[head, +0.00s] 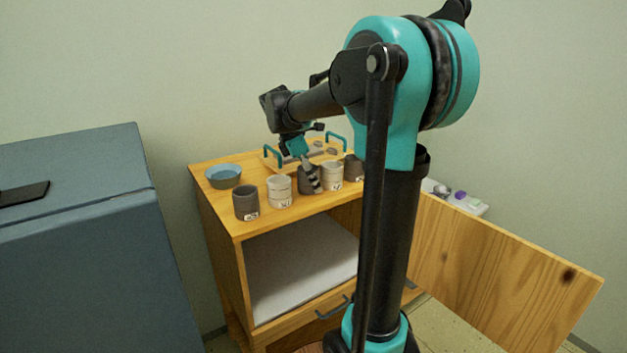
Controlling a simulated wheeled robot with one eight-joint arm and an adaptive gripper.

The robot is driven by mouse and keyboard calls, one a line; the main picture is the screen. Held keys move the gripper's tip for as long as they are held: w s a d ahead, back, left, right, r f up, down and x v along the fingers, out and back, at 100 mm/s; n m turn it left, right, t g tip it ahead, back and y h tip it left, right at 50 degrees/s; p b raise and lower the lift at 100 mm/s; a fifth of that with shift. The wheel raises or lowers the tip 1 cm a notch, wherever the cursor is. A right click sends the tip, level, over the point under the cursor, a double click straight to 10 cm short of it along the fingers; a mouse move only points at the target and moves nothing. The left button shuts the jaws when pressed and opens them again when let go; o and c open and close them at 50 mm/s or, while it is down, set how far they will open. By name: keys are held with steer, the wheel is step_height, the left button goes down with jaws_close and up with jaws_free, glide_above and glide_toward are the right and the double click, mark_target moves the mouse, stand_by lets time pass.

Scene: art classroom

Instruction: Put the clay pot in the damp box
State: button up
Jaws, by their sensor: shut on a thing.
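Several small clay pots stand in a row on top of a wooden cabinet (223,229) in the head view. A dark pot (246,203) is at the left end, then a pale pot (279,192), a dark pot (302,183), another pale pot (332,176) and a dark one (353,168) partly behind my arm. Some carry white labels. My gripper (312,178) points down and is shut on the middle dark pot, covering part of it. The cabinet, likely the damp box, is open in front, with a pale slab (290,272) on its floor.
A blue bowl (223,176) sits at the cabinet top's left. A wooden tray (285,163) with teal handles is behind the pots. The open wooden door (505,262) extends right. A large blue-grey unit (80,240) stands left. My arm hides the cabinet's right part.

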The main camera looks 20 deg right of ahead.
steer(key=shift+f, duration=0.1)
steer(key=o, duration=1.4)
